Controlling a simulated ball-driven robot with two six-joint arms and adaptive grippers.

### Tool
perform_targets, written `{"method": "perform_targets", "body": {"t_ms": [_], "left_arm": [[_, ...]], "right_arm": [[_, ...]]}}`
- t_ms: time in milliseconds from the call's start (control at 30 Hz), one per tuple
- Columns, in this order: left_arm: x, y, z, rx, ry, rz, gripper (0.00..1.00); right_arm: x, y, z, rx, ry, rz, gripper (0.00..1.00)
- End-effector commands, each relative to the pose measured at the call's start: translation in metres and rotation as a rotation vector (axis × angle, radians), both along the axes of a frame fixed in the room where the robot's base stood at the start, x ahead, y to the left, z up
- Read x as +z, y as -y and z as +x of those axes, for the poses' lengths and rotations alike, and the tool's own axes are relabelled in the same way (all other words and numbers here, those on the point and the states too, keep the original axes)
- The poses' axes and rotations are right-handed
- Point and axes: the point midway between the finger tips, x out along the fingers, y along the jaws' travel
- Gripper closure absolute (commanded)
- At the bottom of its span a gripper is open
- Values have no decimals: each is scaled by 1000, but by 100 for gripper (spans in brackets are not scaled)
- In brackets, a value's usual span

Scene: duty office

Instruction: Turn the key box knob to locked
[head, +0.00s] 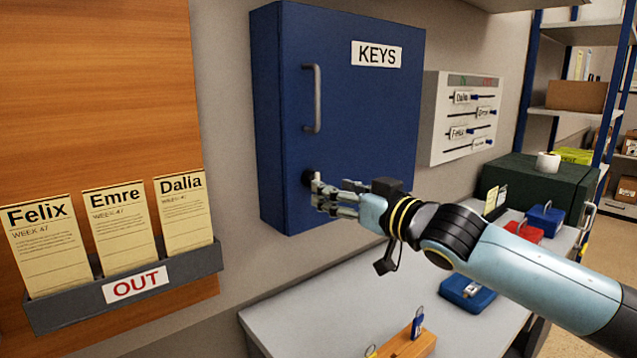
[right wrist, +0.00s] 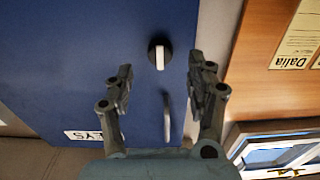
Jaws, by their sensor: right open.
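The blue key box (head: 375,125), labelled KEYS, is on the wall with its door shut. Its round black knob (head: 307,177) is low on the door, below the grey handle (head: 316,100). In the right wrist view the knob (right wrist: 160,54) shows a pale bar lined up roughly with the handle (right wrist: 167,117). My right gripper (head: 322,197) is open at the knob, partly hiding it in the head view. In the wrist view its two fingers (right wrist: 160,82) are spread, with the knob beyond and between the tips, apart from both. My left gripper is not in view.
A grey table (head: 300,320) below holds a wooden block (head: 405,343) and blue (head: 467,292) and red (head: 524,231) items. A card rack marked OUT (head: 125,285) is at left. A white slider board (head: 470,115) is right of the box.

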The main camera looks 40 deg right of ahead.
Motion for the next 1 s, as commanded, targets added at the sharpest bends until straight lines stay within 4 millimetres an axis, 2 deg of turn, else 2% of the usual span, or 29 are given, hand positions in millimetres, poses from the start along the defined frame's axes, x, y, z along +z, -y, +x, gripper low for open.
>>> {"method": "perform_targets", "body": {"t_ms": [100, 200, 433, 767, 1000], "left_arm": [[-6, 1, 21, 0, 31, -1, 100], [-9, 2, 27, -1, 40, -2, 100], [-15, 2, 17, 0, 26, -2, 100], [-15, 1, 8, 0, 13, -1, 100], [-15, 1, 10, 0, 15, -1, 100]], "right_arm": [[-2, 0, 17, -5, 2, 4, 44], [-1, -2, 29, 0, 2, 4, 44], [-1, -4, 50, -1, 0, 0, 44], [0, -4, 53, 0, -2, -2, 44], [0, -4, 53, 0, -2, -2, 75]]}}
